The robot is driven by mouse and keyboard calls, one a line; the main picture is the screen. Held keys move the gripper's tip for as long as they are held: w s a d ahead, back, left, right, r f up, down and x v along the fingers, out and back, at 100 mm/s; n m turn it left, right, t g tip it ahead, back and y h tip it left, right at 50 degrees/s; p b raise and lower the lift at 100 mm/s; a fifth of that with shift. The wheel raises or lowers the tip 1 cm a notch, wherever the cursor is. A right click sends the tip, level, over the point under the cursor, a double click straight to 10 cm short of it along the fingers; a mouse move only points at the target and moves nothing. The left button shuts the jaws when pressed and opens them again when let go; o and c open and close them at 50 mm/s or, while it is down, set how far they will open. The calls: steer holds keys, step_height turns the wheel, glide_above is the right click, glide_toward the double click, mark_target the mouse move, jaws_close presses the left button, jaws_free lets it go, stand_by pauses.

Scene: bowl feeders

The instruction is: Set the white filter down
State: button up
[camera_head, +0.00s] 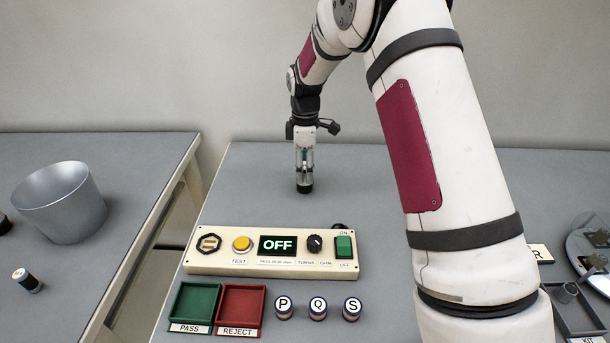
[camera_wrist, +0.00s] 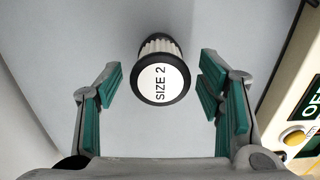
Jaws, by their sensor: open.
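The white filter (camera_wrist: 160,82) has ribbed white sides, black rims and a white end marked "SIZE 2". In the wrist view it sits between my two green-padded fingers, with a gap on each side. My gripper (camera_head: 305,168) is open and points down over the grey table, behind the control panel. In the head view the filter's dark lower end (camera_head: 304,188) shows just below the fingertips and appears to stand upright on the table.
The control panel (camera_head: 220,262) reads OFF. In front are a green PASS tray (camera_head: 193,304), a red REJECT tray (camera_head: 241,306) and cylinders marked P, Q and S (camera_head: 318,308). A metal bucket (camera_head: 62,205) stands on the left table. Table around the filter is clear.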

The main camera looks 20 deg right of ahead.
step_height(320, 180, up, 8)
steer(key=shift+f, duration=0.25)
steer(key=shift+s+r, duration=0.15)
steer(key=shift+r, duration=0.6)
steer(key=s+r+m+t, duration=0.1)
steer(key=s+r+m, duration=0.3)
steer(key=s+r, duration=0.45)
steer(key=s+r+m+t, duration=0.1)
steer(key=s+r+m, duration=0.35)
steer(key=s, duration=0.75)
steer(key=s+f+m, duration=0.2)
steer(key=s+m, duration=0.4)
steer(key=s, duration=1.4)
steer(key=shift+s+d+t, duration=0.15)
steer(key=shift+s+t, duration=0.2)
steer(key=shift+t, duration=0.05)
steer(key=shift+r, duration=0.15)
step_height(320, 180, up, 6)
steer(key=t+p, duration=0.1)
steer(key=p, duration=0.4)
steer(key=shift+r, duration=0.15)
